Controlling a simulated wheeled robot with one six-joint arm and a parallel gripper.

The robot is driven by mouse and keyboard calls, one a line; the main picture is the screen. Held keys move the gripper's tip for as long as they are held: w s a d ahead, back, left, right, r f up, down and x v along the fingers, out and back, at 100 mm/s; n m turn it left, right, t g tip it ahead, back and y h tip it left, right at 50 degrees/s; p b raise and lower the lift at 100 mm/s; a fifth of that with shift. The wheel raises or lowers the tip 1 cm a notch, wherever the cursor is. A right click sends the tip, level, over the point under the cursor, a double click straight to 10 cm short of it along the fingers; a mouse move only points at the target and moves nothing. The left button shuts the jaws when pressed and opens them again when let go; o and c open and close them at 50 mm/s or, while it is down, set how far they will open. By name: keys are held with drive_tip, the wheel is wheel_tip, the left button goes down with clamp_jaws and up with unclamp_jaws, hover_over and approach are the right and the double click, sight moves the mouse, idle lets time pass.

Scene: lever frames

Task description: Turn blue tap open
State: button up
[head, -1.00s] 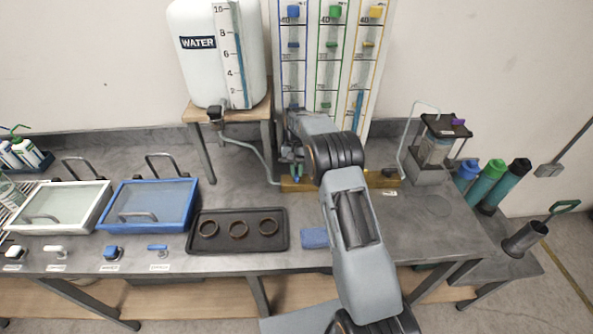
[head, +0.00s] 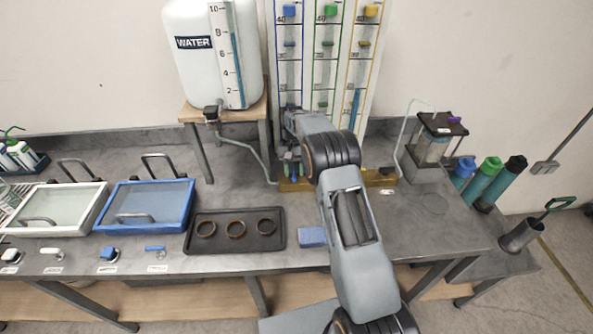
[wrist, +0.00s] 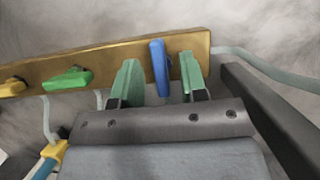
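The blue tap handle (wrist: 160,68) stands upright in the wrist view, at the right part of a brass bar (wrist: 120,58). My gripper (wrist: 161,80) is open, with one green fingertip on each side of the handle. Gaps show on both sides, the right one narrower. In the head view my gripper (head: 292,168) is at the left end of the bar, and my arm hides the bar's middle.
A water tank (head: 205,75) stands on a wooden stand, its hose running to the bar. Tall marked columns (head: 318,60) rise behind the bar. A dark tray with rings (head: 236,244) and a blue block (head: 312,237) lie in front. A pump-like device (head: 436,140) stands right.

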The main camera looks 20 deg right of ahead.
sight(295, 175)
drive_tip(key=shift+r, duration=0.4)
drive_tip(key=r, duration=0.2)
drive_tip(key=shift+s+r+b, duration=0.2)
drive_tip(key=shift+r+b, duration=0.1)
drive_tip(key=shift+b, duration=0.05)
drive_tip(key=s+r+b, duration=0.4)
drive_tip(key=s+r, duration=0.5)
drive_tip(key=s, duration=0.4)
drive_tip(key=shift+s+r, duration=0.2)
drive_tip(key=shift+s, duration=0.15)
